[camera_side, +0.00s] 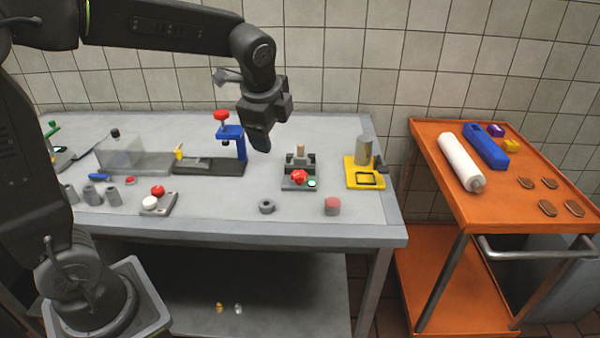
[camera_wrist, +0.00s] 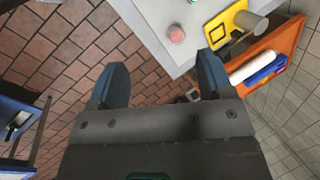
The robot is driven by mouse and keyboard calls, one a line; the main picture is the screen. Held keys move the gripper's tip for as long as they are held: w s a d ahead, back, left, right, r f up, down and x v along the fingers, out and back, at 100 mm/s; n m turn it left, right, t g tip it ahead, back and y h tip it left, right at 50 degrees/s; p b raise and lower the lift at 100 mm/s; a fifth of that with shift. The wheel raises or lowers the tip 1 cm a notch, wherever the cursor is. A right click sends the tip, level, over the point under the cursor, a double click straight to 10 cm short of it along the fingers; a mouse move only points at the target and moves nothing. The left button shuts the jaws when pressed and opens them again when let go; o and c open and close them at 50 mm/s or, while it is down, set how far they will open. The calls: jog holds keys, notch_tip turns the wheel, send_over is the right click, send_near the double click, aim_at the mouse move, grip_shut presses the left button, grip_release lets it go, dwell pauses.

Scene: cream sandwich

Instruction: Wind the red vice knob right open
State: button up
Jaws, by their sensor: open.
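The red vice knob (camera_side: 299,177) is on the front of a small grey vice (camera_side: 300,162) at the right half of the grey workbench. An upright tan piece (camera_side: 300,150) stands between the vice's jaws. My gripper (camera_side: 261,143) hangs above the bench, up and to the left of the vice, apart from the knob. In the wrist view its two dark blue fingers (camera_wrist: 162,78) are spread wide with nothing between them. The knob cannot be made out in the wrist view.
A blue press with a red top (camera_side: 232,135) stands left of my gripper. A yellow fixture (camera_side: 352,181) with a grey cylinder is right of the vice. A grey ring (camera_side: 267,206) and a red-topped cylinder (camera_side: 332,206) lie in front. An orange cart (camera_side: 520,215) stands at right.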

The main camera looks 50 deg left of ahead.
aim_at(300, 174)
jog(key=w+a+f+m+g+y, duration=0.1)
jog(key=w+a+f+m+y, duration=0.15)
jog(key=w+f+m, duration=0.85)
jog(key=shift+n+h, duration=0.25)
jog(key=shift+n, duration=0.45)
jog(key=x, duration=0.4)
jog(key=w+x, duration=0.1)
jog(key=x, duration=0.3)
jog(key=a+x, duration=0.1)
jog(key=x, duration=0.3)
jog(key=shift+w+a+r, duration=0.1)
jog(key=shift+w, duration=0.25)
jog(key=shift+c, duration=0.3)
jog(key=c, duration=0.9)
jog(key=shift+o, duration=0.2)
jog(key=n+g, duration=0.2)
jog(key=n, duration=0.2)
jog(key=shift+w+n, duration=0.15)
jog(key=shift+n, duration=0.25)
jog(key=o, duration=0.9)
